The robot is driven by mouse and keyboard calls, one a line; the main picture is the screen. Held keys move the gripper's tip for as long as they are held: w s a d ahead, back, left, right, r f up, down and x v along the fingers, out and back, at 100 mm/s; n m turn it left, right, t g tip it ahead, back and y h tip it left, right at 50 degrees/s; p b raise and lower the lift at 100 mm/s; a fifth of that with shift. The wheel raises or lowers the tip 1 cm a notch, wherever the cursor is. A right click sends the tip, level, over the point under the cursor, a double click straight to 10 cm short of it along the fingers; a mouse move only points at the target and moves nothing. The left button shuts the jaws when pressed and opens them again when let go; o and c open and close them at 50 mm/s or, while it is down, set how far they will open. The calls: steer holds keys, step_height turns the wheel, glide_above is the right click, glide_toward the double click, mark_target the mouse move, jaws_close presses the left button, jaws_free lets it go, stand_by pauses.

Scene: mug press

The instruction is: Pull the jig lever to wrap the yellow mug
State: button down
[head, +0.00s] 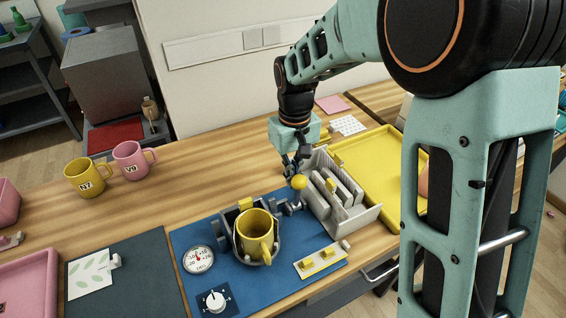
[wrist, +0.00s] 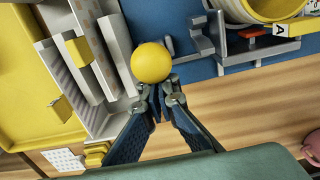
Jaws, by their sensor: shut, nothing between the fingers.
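The yellow mug (head: 254,233) sits upright in the grey jig (head: 238,249) on the blue mat (head: 182,240); its rim and part of its body show at the top right of the wrist view (wrist: 270,8). The jig lever ends in a yellow ball knob (head: 299,182), which is also in the wrist view (wrist: 151,62). My gripper (wrist: 160,92) is shut and empty, its fingertips at the near side of the knob. In the head view my gripper (head: 290,170) is just behind the knob. I cannot tell whether the fingertips touch it.
A grey slotted rack (head: 350,208) stands right beside the knob, with a yellow tray (head: 385,165) beyond. A dial gauge (head: 199,259) and a timer knob (head: 214,300) are on the mat. Yellow (head: 85,177) and pink (head: 130,160) mugs stand at the back left. Table behind the jig is clear.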

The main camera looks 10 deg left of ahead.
mark_target(302, 182)
steer(key=shift+s+d+b, duration=0.15)
steer(key=shift+s+d, duration=0.5)
steer(key=shift+s, duration=0.2)
steer(key=shift+s+d+b, duration=0.15)
steer(key=shift+s+d, duration=0.5)
steer(key=shift+s, duration=0.2)
steer(key=shift+w+a+r+p, duration=0.15)
steer(key=shift+r+p, duration=0.8)
steer(key=shift+r, duration=0.25)
steer(key=shift+w+a+r+p, duration=0.1)
steer(key=shift+w+r+p, duration=0.1)
steer(key=shift+r+p, duration=0.9)
steer(key=shift+w+a+r+p, duration=0.15)
steer(key=shift+r+p, duration=0.7)
steer(key=shift+r, duration=0.4)
